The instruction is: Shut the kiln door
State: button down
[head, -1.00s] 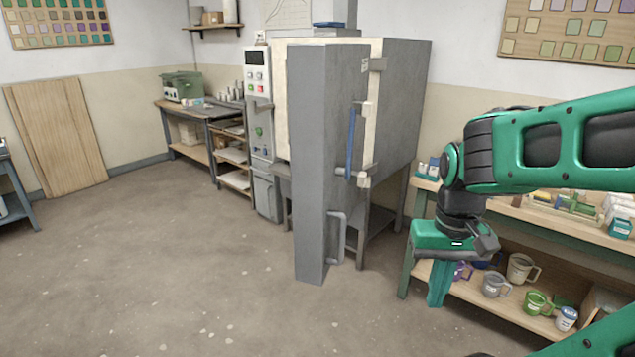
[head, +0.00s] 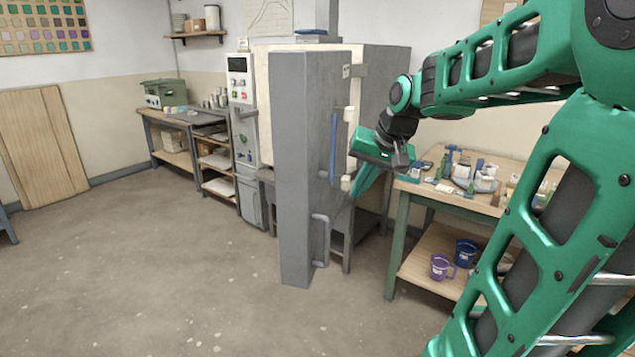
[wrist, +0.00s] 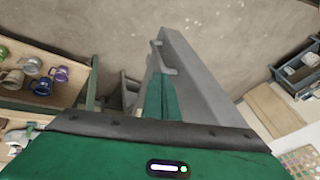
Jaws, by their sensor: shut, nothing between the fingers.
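The kiln (head: 376,85) is a grey box with a cream front edge, in the middle of the head view. Its thick grey door (head: 294,170) stands open, swung out towards me. A grey handle (head: 326,241) is low on the door; a blue bar (head: 333,146) runs upright on its right side. My gripper (head: 362,182) is shut and empty, pointing down just right of the blue bar; contact cannot be told. In the wrist view the green fingers (wrist: 160,98) overlap the view of the door (wrist: 196,75), with its handle (wrist: 164,57) beyond them.
A workbench (head: 404,200) with tools and mugs stands right of the kiln, close to my arm. A control cabinet (head: 243,130) and shelves stand left of it. The floor (head: 160,260) in front and left is clear.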

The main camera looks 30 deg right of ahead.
jog(key=w+d+r+t, duration=0.2)
jog(key=w+r, duration=0.2)
jog(key=w, duration=0.2)
send_near(313, 188)
notch_tip(313, 188, down, 4)
jog(key=w, duration=0.2)
jog(key=shift+w, duration=0.45)
jog(key=shift+w+a, duration=0.1)
jog(key=shift+w, duration=0.05)
